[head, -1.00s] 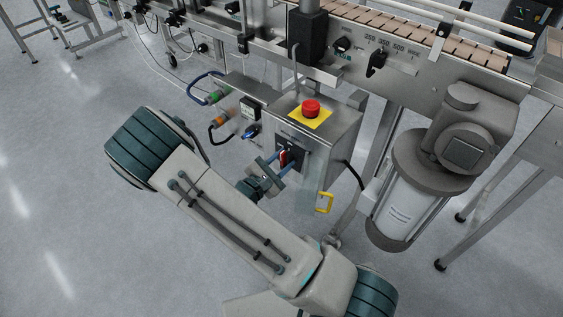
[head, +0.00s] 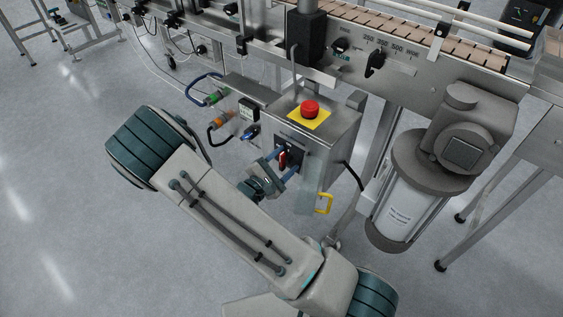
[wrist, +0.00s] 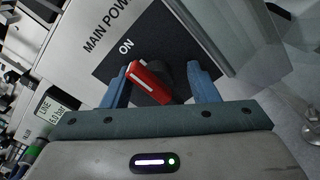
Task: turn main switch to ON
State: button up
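The main switch's red handle (wrist: 150,82) sits on a black plate (wrist: 115,66) with a white ON label beside the handle's upper-left end. The handle's white line slants towards that label. The red handle also shows in the head view (head: 282,159), on the front of the steel control box (head: 322,143). My gripper (wrist: 162,82) is open, with its blue fingers on either side of the handle. The left finger is close to the handle's end; I cannot tell whether they touch. The right finger stands clear. My gripper also shows in the head view (head: 281,163).
A red emergency button (head: 310,108) on a yellow plate tops the box. A small display (head: 248,111) and hose fittings are left of it. A yellow padlock-like piece (head: 324,203) hangs at its lower right. A motor cylinder (head: 400,205) stands right; floor is clear at left.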

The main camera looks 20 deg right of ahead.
jog(key=shift+a, duration=0.3)
jog(key=shift+s+a, duration=0.15)
jog(key=shift+a, duration=0.15)
jog(key=p+v, duration=0.2)
jog(key=v, duration=1.1)
jog(key=shift+d+p, duration=0.15)
jog(key=shift+p, duration=0.25)
jog(key=shift+s, duration=0.1)
jog(key=s+d+r+m+g+y+p, duration=0.2)
jog(key=d+r+m+g+p, duration=0.15)
jog(key=r, duration=0.35)
jog(key=s+d+r+m+g+y+p, duration=0.1)
jog(key=s+d+r+m+g+p, duration=0.15)
jog(key=r+g+p, duration=0.4)
jog(key=s+d+r+m+g+y+p, duration=0.2)
jog(key=d+r+m+p, duration=0.15)
jog(key=r, duration=0.55)
jog(key=s+r+m+t+y+p, duration=0.1)
jog(key=s+r+m+y+p, duration=0.1)
jog(key=r, duration=0.6)
jog(key=s+r+m+t+y+p, duration=0.1)
jog(key=r+m+t+y+p, duration=0.1)
jog(key=r+p, duration=0.5)
jog(key=s+d+r+m+t+y+p, duration=0.1)
jog(key=r+m+y+p, duration=0.3)
jog(key=r, duration=0.6)
jog(key=shift+s+r+y, duration=0.4)
jog(key=shift+s+y, duration=0.45)
jog(key=shift+y, duration=0.05)
